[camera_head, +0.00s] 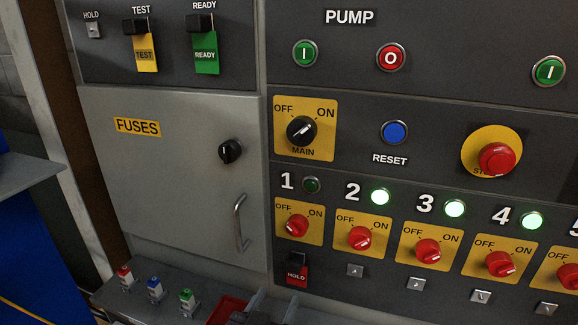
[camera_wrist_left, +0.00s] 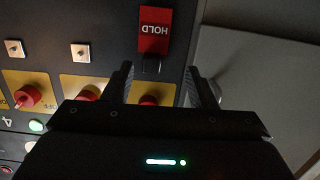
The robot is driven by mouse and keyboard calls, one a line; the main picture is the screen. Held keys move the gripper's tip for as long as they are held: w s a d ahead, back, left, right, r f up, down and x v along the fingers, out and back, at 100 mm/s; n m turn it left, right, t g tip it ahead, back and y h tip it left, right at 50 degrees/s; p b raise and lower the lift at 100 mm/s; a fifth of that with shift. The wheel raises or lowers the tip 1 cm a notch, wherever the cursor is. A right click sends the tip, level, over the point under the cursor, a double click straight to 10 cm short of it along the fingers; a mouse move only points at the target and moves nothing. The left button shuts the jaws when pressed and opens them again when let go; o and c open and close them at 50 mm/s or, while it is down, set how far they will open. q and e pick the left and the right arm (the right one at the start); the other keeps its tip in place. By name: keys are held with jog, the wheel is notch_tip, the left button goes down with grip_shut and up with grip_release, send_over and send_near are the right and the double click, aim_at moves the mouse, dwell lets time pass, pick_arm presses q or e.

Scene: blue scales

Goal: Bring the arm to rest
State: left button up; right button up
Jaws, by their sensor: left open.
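My left gripper (camera_head: 273,305) shows at the bottom edge of the head view, in front of the panel's lower part and below the red HOLD tag (camera_head: 297,272). Its jaws are open with nothing seen between them. In the left wrist view the two fingers of my gripper (camera_wrist_left: 163,82) stand apart, and the HOLD tag (camera_wrist_left: 155,30) appears upside down beyond them. The rest of the left arm is mostly cut off by the head view's lower edge. My right gripper is in neither view.
The control panel has red knobs (camera_head: 359,237), a MAIN switch (camera_head: 301,130) and a red STOP button (camera_head: 496,159). Lamps 2 to 4 glow green; lamp 1 (camera_head: 312,185) is dark. The FUSES door (camera_head: 170,180) is shut.

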pick_arm(q)
jog(key=s+a+f+n+g+y, duration=0.1)
jog(key=s+a+f+g+y, duration=0.1)
jog(key=s+a+f+g, duration=0.5)
jog(key=s+a+f+g+y, duration=0.3)
jog(key=s+a+f+g, duration=0.2)
jog(key=s+a, duration=0.5)
notch_tip(320, 180, down, 31)
jog(key=s+g, duration=0.2)
jog(key=s+a+f, duration=0.3)
jog(key=s+f, duration=1.4)
jog(key=s, duration=0.1)
jog(key=shift+s+g, duration=0.35)
jog(key=shift+g, duration=0.05)
